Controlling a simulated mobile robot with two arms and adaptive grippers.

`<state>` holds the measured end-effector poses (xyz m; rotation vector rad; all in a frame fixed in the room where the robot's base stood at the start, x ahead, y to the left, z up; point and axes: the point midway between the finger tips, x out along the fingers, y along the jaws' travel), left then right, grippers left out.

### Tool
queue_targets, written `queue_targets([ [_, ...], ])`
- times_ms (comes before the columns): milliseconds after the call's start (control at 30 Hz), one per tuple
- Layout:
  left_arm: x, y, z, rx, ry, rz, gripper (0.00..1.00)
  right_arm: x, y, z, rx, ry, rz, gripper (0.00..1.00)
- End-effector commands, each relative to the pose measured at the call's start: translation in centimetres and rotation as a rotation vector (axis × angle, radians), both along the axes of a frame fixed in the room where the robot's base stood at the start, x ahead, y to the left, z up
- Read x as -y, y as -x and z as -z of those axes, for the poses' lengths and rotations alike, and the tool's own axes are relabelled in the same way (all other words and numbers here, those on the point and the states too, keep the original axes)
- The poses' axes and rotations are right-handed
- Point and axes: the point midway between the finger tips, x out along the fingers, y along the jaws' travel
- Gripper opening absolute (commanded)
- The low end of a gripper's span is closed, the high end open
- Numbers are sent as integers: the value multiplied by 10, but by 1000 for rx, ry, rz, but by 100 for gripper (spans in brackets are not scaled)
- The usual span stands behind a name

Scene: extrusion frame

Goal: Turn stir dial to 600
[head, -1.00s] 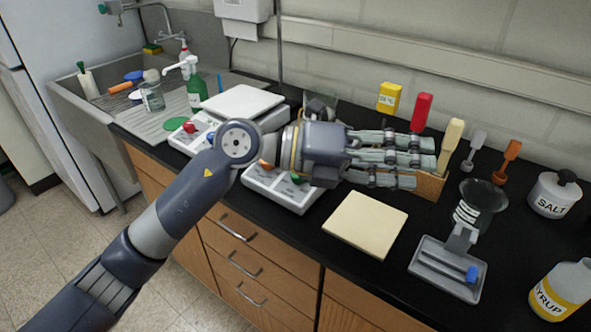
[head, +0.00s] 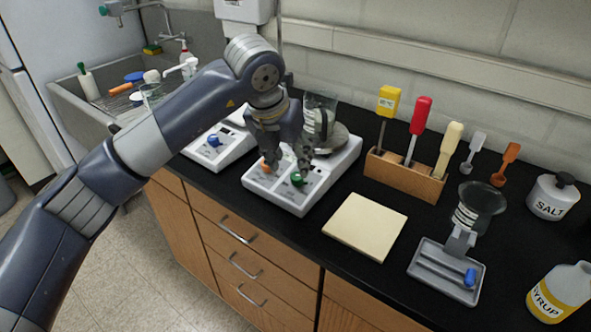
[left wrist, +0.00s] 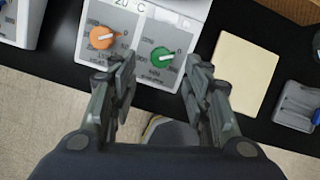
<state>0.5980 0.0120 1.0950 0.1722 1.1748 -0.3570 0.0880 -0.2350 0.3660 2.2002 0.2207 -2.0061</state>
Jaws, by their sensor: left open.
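A white stirring hot plate (head: 318,176) stands on the black counter, with an orange dial (head: 264,166) and a green dial (head: 297,179) on its front panel. In the left wrist view the green dial (left wrist: 162,57) has a white pointer aimed roughly right, towards the side where a 0 is printed. Which dial is for stirring I cannot read for certain. My left gripper (head: 284,160) points down over the panel, open and empty. In the left wrist view its fingers (left wrist: 161,63) are on either side of the green dial, apart from it. My right gripper is not in view.
A glass beaker (head: 320,110) stands on the hot plate behind my gripper. A second hot plate with a blue dial (head: 213,140) is to the left.

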Motion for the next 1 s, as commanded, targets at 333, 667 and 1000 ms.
queue_targets([
  [333,11,-18,49,-2,1,1,44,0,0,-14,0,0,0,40],
  [667,12,-21,57,0,3,2,44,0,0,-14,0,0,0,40],
  [1000,12,-20,57,0,3,2,0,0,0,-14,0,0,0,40],
])
